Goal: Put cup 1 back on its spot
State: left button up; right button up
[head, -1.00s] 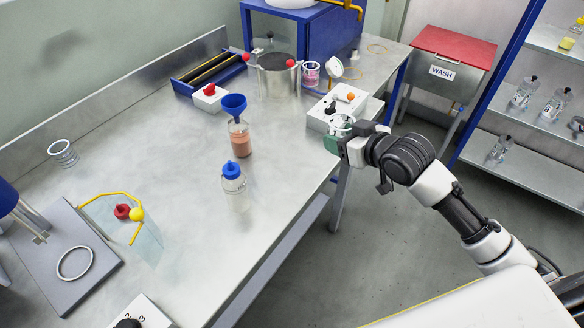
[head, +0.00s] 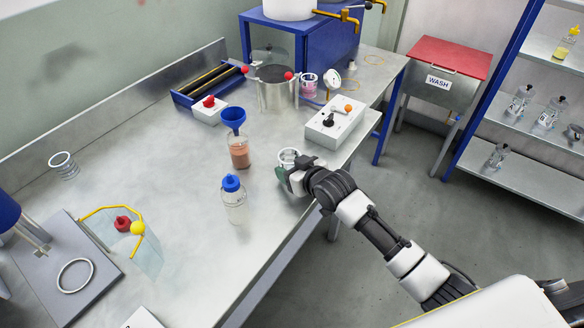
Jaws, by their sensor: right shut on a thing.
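My right gripper (head: 287,167) is shut on a clear cup (head: 288,156) and holds it over or at the right edge of the metal bench (head: 190,215). The jaws partly hide the cup, and I cannot tell whether it touches the bench. No number can be read on it. A cup with pink contents (head: 308,88) stands near the steel pot. Thin yellowish rings (head: 374,60) lie on the far bench. My left gripper is not in view.
A blue-capped bottle (head: 234,200) and a bottle with a blue funnel (head: 238,150) stand just left of the held cup. A white control box (head: 335,120), steel pot (head: 275,92) and red-knobbed box (head: 209,111) are behind. The middle left of the bench is clear.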

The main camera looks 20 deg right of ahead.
jog(key=shift+f, duration=0.2)
jog(key=o, duration=1)
jog(key=shift+c, duration=0.2)
jog(key=shift+r, duration=0.15)
jog(key=v, duration=1.2)
